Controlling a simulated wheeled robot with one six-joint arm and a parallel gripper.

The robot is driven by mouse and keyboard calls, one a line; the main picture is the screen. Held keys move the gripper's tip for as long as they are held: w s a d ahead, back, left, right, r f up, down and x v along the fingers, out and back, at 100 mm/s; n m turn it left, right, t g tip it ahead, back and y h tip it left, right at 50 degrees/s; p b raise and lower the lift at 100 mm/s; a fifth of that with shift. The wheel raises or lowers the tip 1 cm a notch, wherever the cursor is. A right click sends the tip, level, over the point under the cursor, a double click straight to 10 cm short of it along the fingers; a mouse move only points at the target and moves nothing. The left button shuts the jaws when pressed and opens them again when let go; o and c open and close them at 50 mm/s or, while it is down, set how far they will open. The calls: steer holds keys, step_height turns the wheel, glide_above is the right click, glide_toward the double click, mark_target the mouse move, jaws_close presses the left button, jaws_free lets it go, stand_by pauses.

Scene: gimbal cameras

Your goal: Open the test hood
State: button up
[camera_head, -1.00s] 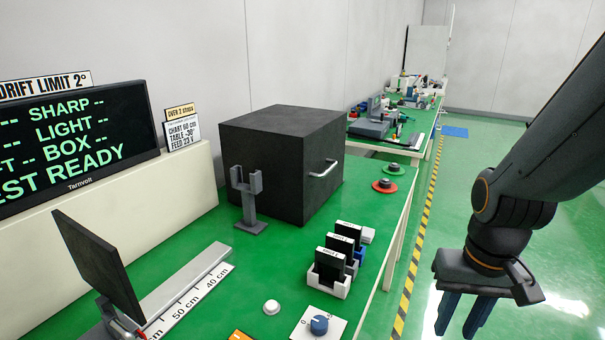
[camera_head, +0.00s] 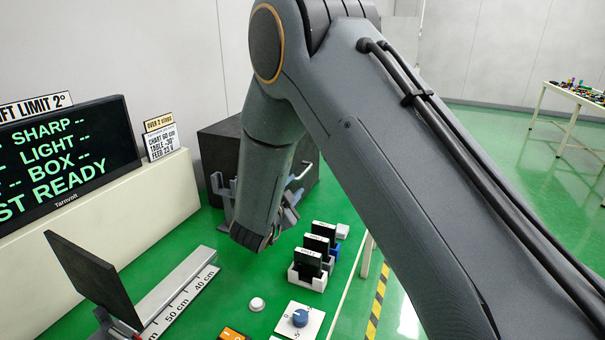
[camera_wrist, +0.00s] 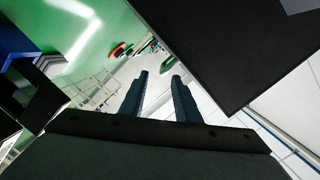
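The test hood, a black box (camera_head: 218,150), stands on the green bench and is largely hidden behind my arm in the head view. It sits flat on the bench. Part of its pale bar handle (camera_head: 301,172) shows just right of my arm. In the wrist view a dark flat panel, apparently the hood (camera_wrist: 235,45), fills the upper right. My gripper (camera_wrist: 159,85) has two dark blue fingers set apart with nothing between them. The fingers are beside the panel, and no handle is clear between them.
A rack of black modules (camera_head: 308,279) stands in front of the hood, close to my wrist. A grey fork stand (camera_head: 221,187) is left of my arm. A tilted black panel (camera_head: 95,278), ruler rail (camera_head: 175,300), white button (camera_head: 257,304) and blue knob (camera_head: 300,318) are nearer.

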mark_target(299, 179)
steer(key=w+p, duration=0.1)
steer(key=w, duration=0.2)
steer(key=w+d+m+h, duration=0.1)
steer(key=w, duration=0.2)
steer(key=w+d+m+t+h+p, duration=0.1)
steer(key=w, duration=0.2)
steer(key=shift+d+f+p, duration=0.2)
steer(key=shift+p, duration=0.1)
steer(key=shift+f, duration=0.1)
jaws_close()
